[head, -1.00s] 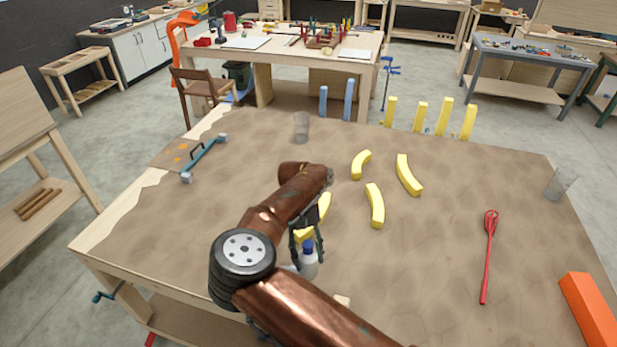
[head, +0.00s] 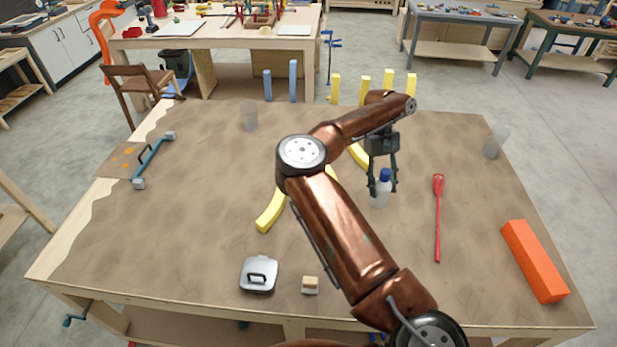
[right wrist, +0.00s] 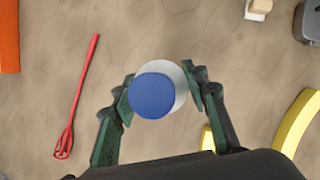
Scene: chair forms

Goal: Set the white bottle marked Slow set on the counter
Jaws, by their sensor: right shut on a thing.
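The white bottle (head: 379,200) with a blue cap (head: 385,174) is upright between the fingers of my right gripper (head: 381,188). In the right wrist view I look down on its blue cap (right wrist: 153,95), with the right gripper (right wrist: 168,92) shut on the bottle from both sides. The bottle's marking cannot be read. I cannot tell whether its base touches the brown-covered worktop (head: 210,190) or hangs just above it. My left gripper is not in view.
A red whisk (head: 437,220) and an orange block (head: 535,260) lie to the right. Yellow curved pieces (head: 270,210) lie left and behind. A lidded metal box (head: 258,275) and a small wooden block (head: 310,285) are near the front edge. A clear cup (head: 495,141) stands far right.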

